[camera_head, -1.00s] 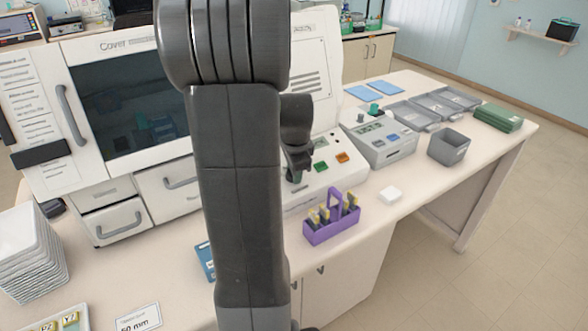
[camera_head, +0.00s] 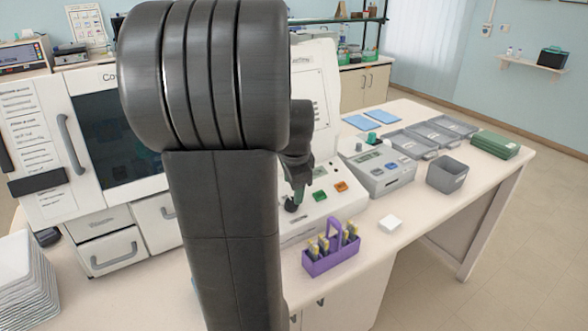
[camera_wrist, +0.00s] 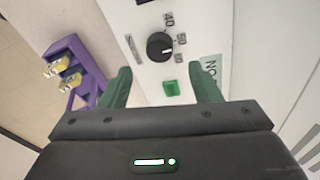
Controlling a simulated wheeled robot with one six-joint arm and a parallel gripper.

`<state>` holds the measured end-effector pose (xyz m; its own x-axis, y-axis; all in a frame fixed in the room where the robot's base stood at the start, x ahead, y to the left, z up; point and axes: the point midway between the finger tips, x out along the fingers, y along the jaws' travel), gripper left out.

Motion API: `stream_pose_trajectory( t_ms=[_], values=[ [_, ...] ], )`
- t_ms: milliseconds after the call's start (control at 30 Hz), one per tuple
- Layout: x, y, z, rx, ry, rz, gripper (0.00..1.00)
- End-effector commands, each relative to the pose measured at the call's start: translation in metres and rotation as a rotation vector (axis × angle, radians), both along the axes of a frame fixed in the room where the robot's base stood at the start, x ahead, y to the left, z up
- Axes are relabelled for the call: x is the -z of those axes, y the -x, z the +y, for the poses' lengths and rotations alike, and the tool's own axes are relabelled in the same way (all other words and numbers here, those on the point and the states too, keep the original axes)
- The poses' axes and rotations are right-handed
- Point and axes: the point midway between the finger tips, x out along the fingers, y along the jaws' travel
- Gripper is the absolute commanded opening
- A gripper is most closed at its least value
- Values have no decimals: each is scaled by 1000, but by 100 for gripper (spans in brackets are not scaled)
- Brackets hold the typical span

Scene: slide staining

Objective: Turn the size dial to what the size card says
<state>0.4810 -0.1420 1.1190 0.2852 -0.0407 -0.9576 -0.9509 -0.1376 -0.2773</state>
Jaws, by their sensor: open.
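The size dial (camera_wrist: 160,46) is a round black knob with a white mark on the white machine's panel. The numbers 40, 50 and 60 stand along its right side in the wrist view; which one the mark points at is hard to tell. My gripper (camera_wrist: 164,80) is open and empty, its two green-looking fingers pointing at the panel on either side of a green button. The dial lies a little beyond the fingertips, apart from them. In the head view my gripper (camera_head: 298,188) is just above the dial (camera_head: 291,206). The size card is not in view now.
A green button (camera_wrist: 171,88) sits close to the dial. A purple slide rack (camera_head: 331,250) stands in front of the machine, also left in the wrist view (camera_wrist: 72,62). A grey instrument (camera_head: 378,170) stands to the right. My arm hides much of the middle.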

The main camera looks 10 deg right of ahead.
Motion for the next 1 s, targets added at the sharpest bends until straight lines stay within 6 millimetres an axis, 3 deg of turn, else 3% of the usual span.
stream_pose_trajectory(
  t_ms=[200,400,833,1000],
  values=[
    [-46,13,2,0,1,-4,57],
    [-68,20,3,0,1,-2,57],
    [-72,22,3,0,0,1,57],
    [-62,19,3,0,-1,3,57]
  ],
)
